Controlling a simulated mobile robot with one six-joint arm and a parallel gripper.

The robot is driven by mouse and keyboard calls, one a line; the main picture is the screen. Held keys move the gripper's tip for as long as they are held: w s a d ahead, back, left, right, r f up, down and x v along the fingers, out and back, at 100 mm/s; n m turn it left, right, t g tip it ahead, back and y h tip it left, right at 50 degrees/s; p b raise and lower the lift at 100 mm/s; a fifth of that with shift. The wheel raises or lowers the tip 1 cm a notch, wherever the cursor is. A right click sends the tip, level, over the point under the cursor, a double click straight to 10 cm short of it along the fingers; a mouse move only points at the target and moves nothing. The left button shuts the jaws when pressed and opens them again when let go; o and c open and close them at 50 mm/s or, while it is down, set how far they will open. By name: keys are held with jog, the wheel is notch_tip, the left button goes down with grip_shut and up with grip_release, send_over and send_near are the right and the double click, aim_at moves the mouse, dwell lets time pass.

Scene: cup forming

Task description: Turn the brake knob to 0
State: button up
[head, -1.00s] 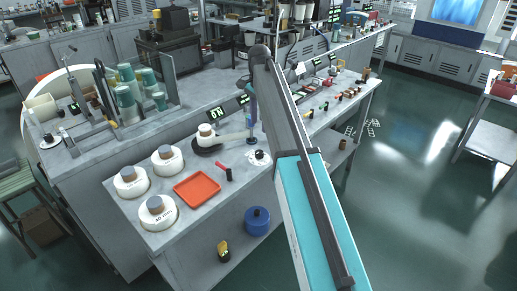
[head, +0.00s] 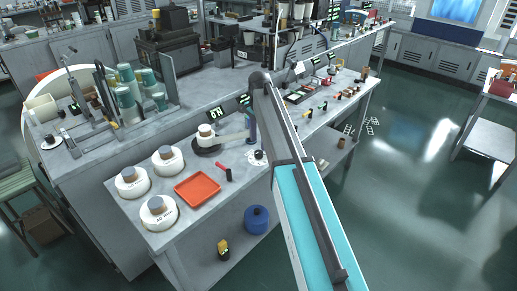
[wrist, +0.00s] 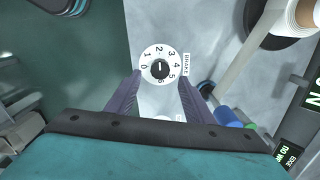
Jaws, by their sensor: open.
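The brake knob (wrist: 160,69) is a small black knob on a round white dial numbered 0 to 6, beside a BRAKE label (wrist: 186,64). Its light mark shows in the wrist view, but I cannot tell surely which number it points to. My gripper (wrist: 160,77) is open, its two dark purple fingers on either side of the dial in that view. No contact with the knob shows. In the head view the dial (head: 257,157) sits near the bench's front edge, below my arm. My fingers are hard to make out there.
A red-handled tool (head: 224,172) and an orange tray (head: 197,189) lie left of the dial. A blue cylinder (wrist: 228,117) is right of my fingers in the wrist view.

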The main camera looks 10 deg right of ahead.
aim_at(259, 152)
jog(key=shift+f+p, duration=0.55)
jog(key=shift+f, duration=2.2)
jog(key=shift+c, duration=0.2)
jog(key=c, duration=1)
